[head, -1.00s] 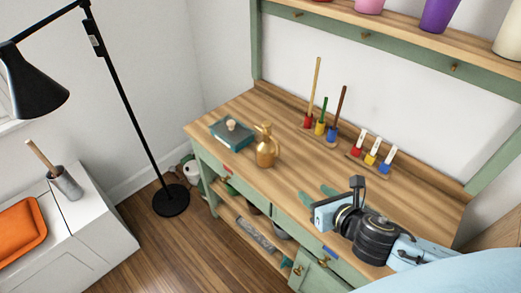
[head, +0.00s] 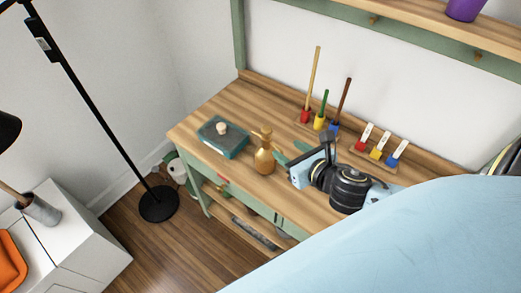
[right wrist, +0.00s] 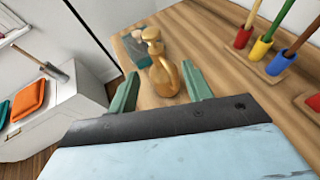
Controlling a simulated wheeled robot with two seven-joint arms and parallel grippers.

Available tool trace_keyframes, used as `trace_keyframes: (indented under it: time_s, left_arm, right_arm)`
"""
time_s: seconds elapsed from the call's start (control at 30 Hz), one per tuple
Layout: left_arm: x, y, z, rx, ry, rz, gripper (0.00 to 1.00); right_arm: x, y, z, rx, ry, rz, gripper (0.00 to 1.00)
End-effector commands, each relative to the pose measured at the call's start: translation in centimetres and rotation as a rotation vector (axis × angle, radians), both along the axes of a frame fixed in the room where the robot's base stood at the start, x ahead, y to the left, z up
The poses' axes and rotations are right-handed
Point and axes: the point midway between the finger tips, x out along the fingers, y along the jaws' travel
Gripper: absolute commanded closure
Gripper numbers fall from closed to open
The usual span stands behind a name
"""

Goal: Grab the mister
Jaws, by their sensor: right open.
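The mister (head: 264,157) is a brass-coloured bottle with a spray head, standing upright on the wooden top of the green bench (head: 229,98). My right gripper (head: 291,154) is just right of it in the head view, with green fingers spread apart and pointing at it. In the right wrist view the mister (right wrist: 162,72) stands ahead, between the open fingers (right wrist: 160,90) as seen from there. The gripper is empty, and I cannot tell whether the fingers reach around the bottle. My left gripper is not in view.
A teal box with a pale knob (head: 222,137) sits left of the mister. Long-handled tools in coloured holders (head: 319,122) and small labelled blocks (head: 380,151) stand along the back. A black floor lamp (head: 159,204) and a white cabinet (head: 75,235) stand to the left.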

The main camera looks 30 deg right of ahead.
Motion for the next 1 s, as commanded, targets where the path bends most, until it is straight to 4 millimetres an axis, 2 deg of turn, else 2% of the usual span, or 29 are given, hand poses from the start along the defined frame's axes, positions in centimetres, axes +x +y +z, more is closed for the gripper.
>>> trace_keyframes:
  time_s: [0.1, 0.3, 0.57, 0.8, 1.0]
  left_arm:
    - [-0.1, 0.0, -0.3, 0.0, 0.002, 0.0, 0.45]
    - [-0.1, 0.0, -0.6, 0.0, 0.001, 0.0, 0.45]
    - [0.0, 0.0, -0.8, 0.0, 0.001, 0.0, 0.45]
    - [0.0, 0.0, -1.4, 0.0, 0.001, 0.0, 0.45]
    - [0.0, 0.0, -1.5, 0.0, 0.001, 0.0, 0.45]
  right_arm:
    - [2.1, 0.0, -0.9, 0.001, -0.002, -0.002, 0.5]
    - [5.0, 0.1, -2.1, 0.001, -0.002, -0.001, 0.5]
    - [6.6, 0.3, -2.9, 0.002, -0.001, 0.0, 0.5]
    - [9.7, 0.9, -4.6, 0.002, -0.001, 0.0, 0.5]
    - [10.7, 0.9, -5.1, 0.002, 0.001, 0.001, 0.5]
